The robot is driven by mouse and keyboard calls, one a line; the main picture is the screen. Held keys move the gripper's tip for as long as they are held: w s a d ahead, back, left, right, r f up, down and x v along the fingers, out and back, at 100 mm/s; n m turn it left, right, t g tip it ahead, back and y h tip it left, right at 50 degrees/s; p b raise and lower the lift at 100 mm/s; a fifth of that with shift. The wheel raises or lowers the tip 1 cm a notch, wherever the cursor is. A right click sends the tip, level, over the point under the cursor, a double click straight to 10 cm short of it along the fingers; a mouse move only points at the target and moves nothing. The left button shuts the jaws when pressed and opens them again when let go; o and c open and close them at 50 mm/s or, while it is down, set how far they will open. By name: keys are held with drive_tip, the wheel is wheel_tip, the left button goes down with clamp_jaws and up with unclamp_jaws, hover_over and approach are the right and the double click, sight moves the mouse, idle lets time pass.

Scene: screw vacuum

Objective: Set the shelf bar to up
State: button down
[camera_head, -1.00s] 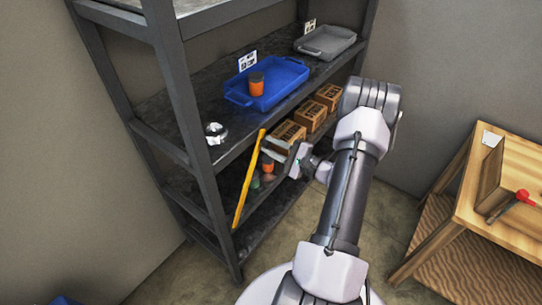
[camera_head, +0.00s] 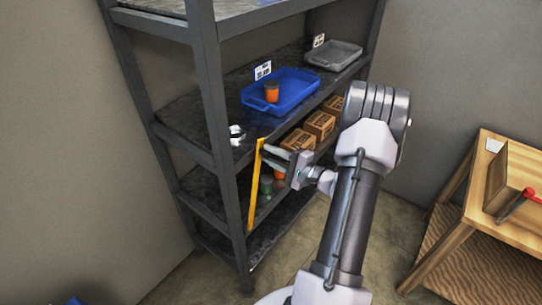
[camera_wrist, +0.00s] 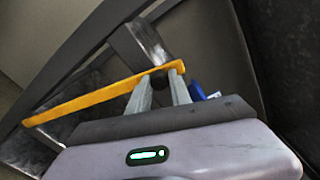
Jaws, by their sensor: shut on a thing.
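The shelf bar (camera_head: 254,186) is a long yellow bar at the front of the dark metal shelf (camera_head: 212,115). In the head view it stands steeply, nearly upright, with its top near the front edge of the blue tray's shelf. My gripper (camera_head: 270,153) is at its upper end, reaching in from the right. In the wrist view the bar (camera_wrist: 95,98) runs from lower left to the upper right, and its right end lies between the fingertips of my gripper (camera_wrist: 160,80). The fingers are shut on the bar there.
A blue tray (camera_head: 297,100) with an orange can (camera_head: 271,92) and a grey tray (camera_head: 333,57) sit on the middle shelf. A shiny metal piece (camera_head: 237,134) is near its left front. Cardboard boxes (camera_head: 320,124) stand below. A wooden table (camera_head: 493,230) is at the right.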

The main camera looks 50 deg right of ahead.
drive_tip(key=c, duration=1.2)
unclamp_jaws()
drive_tip(key=shift+o, duration=0.2)
drive_tip(key=s+d+p, duration=0.1)
drive_tip(key=s, duration=1.6)
drive_tip(key=shift+s+d+r, duration=0.15)
drive_tip(key=shift+d+r, duration=0.1)
drive_tip(key=shift+r, duration=0.1)
